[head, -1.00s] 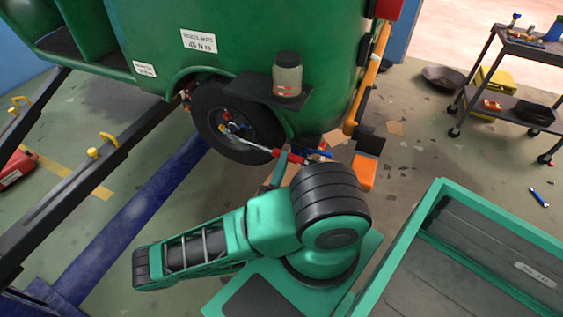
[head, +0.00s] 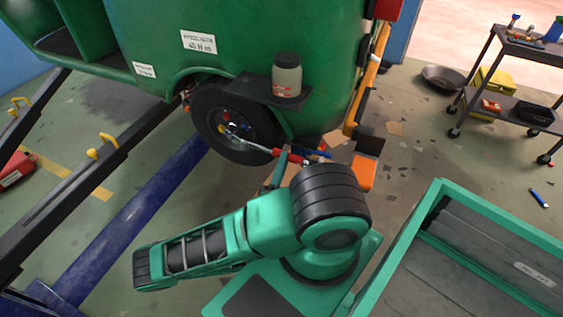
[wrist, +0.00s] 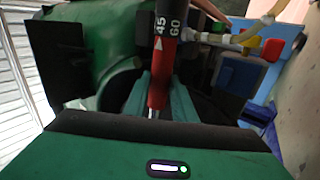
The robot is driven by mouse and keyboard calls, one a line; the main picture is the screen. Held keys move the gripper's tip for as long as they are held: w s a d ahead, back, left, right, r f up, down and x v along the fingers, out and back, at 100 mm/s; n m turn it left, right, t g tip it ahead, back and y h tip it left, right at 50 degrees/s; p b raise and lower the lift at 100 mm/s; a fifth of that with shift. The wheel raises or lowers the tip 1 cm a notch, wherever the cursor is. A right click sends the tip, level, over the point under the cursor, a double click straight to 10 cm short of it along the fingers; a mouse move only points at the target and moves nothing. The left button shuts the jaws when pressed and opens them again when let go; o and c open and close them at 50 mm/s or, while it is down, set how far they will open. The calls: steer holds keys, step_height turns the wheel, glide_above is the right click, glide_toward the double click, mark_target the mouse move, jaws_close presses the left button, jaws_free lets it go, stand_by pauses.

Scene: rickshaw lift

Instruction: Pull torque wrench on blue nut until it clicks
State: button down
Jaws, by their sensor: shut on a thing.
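The torque wrench (head: 258,147) has a silver shaft and a red grip. It runs from the hub of the rear wheel (head: 203,118) toward my gripper (head: 284,162). In the wrist view, the red grip (wrist: 160,75) with white scale marks, 45 and 60, stands between the green fingers of my gripper (wrist: 160,100), which is shut on it. Small coloured nuts sit at the hub. A blue one (head: 226,127) shows near the wrench head, but its exact fit is too small to tell. The wrist view also shows a red piece (wrist: 272,50) and a yellow piece (wrist: 252,43).
The green rickshaw (head: 150,45) rests over dark ramp rails (head: 90,165) and a blue beam (head: 140,220). A jar (head: 287,78) stands on a black shelf above the wheel. A tool cart (head: 520,75) is at the right. Floor between is mostly open.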

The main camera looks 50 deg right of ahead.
steer(key=shift+w+d, duration=0.25)
steer(key=shift+d, duration=0.45)
stand_by(0.9)
steer(key=shift+f, duration=0.15)
stand_by(0.3)
steer(key=w+a+f+m+g, duration=0.1)
steer(key=w+f+m+g, duration=0.1)
steer(key=f+m+g, duration=0.3)
steer(key=w+f+m+g, duration=0.3)
steer(key=f+m+g, duration=0.2)
steer(key=m, duration=0.4)
steer(key=shift+w+a+f+y, duration=0.3)
steer(key=shift+a+f+y, duration=0.1)
steer(key=shift+f, duration=0.45)
stand_by(1.3)
